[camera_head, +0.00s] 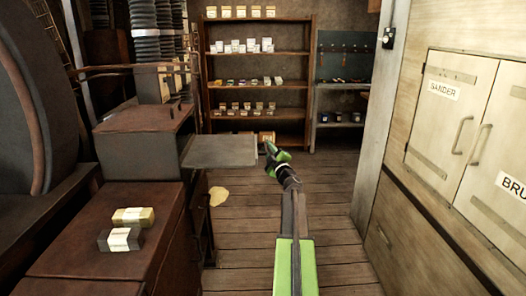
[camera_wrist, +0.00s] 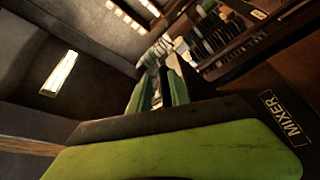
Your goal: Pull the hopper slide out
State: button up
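A dark machine body (camera_head: 148,135) stands at the left in the head view. A flat grey plate (camera_head: 222,151) sticks out level from its right side; I cannot tell whether this is the hopper slide. No part is marked as the slide. My gripper (camera_head: 272,156) is just right of the plate's right edge, apart from it in the picture. In the wrist view my gripper (camera_wrist: 157,92) has its two green fingers apart, with nothing clearly held between them.
Two labelled boxes (camera_head: 126,229) lie on the low brown cabinet at left. A shelf of small goods (camera_head: 260,75) stands at the back. Cupboards marked SANDER (camera_head: 445,95) line the right. A MIXER label (camera_wrist: 283,115) shows in the wrist view.

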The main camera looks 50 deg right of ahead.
jog(key=shift+w+a, duration=0.15)
jog(key=shift+a, duration=0.05)
jog(key=b+v, duration=0.3)
jog(key=v, duration=1.4)
jog(key=shift+s+b, duration=0.25)
jog(key=shift+b, duration=0.05)
